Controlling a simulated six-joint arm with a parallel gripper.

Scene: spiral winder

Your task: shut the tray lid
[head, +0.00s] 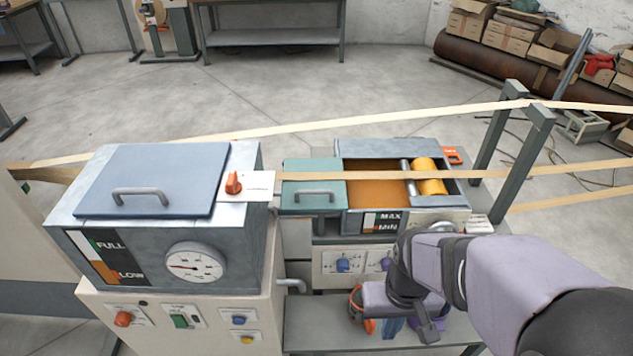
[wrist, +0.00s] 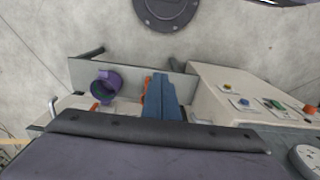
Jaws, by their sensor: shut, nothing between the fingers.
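The resin tray (head: 457,187) stands on the machine in the middle of the head view. Its teal lid (head: 300,170) has a grey bar handle (head: 316,196) and lies flat over the left end of the tray. The right part is uncovered, showing brown-orange liquid and a yellow roller (head: 430,176). My gripper (head: 428,332) is low in front of the tray, below and to the right of the handle, apart from it. It is shut and empty. In the wrist view, the tray and lid cannot be made out, and no fingertips show clearly.
Pale bands (head: 390,174) run across above the tray. A large box with a blue-grey lid (head: 150,170) and gauge (head: 194,263) stands left. A grey post frame (head: 524,160) stands right. A purple cup-like item (wrist: 106,86) and a blue item (wrist: 160,98) sit below my gripper.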

